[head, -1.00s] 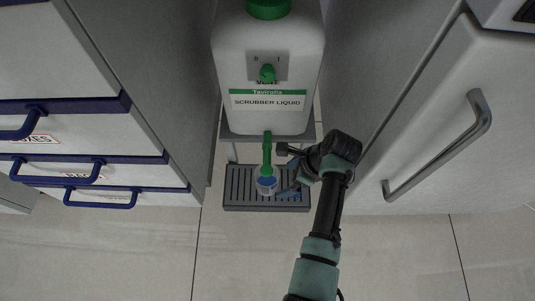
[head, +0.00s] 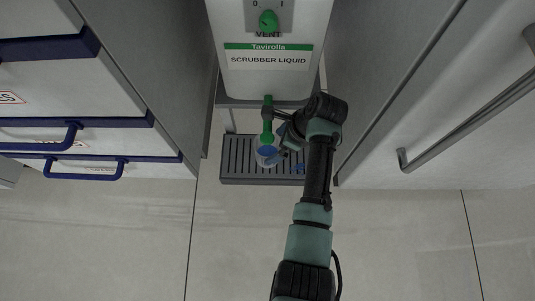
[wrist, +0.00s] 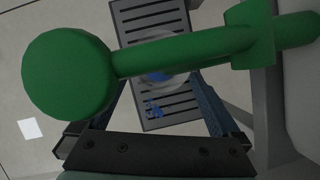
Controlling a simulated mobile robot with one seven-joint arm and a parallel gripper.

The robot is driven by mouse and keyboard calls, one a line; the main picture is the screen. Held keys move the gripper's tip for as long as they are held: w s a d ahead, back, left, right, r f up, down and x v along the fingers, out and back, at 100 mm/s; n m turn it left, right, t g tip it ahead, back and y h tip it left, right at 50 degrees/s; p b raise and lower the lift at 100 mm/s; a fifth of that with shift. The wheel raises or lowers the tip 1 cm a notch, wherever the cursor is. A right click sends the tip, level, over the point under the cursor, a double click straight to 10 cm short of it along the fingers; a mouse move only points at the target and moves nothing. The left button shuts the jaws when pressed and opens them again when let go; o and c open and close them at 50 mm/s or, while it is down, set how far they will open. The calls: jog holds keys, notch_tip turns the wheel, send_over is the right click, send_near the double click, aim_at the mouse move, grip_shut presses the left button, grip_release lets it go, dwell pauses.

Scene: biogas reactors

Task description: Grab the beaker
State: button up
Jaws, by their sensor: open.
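The beaker (head: 267,158) is a small clear vessel with blue in it. It stands on the grey slatted drip tray (head: 233,172) below the green tap (head: 267,124) of the white scrubber liquid tank. In the wrist view the beaker (wrist: 176,77) is partly hidden behind the large green tap, which crosses the picture close to the camera. My gripper (head: 283,152) is at the beaker's right side in the head view. In the wrist view its two dark blue fingers (wrist: 162,88) are spread apart, pointing towards the beaker. I cannot tell whether they touch it.
The scrubber liquid tank (head: 268,75) stands on a grey stand between two grey cabinet sides. Blue-handled drawers (head: 85,168) are at left, a door with a metal handle (head: 470,115) at right. A blue patch (wrist: 154,109) lies on the tray. The floor in front is clear.

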jog(key=shift+w+a+f+b, duration=0.1)
jog(key=shift+a+f+b, duration=0.15)
jog(key=shift+f, duration=0.4)
jog(key=shift+r, duration=0.1)
grip_shut()
jog(key=shift+r, duration=0.15)
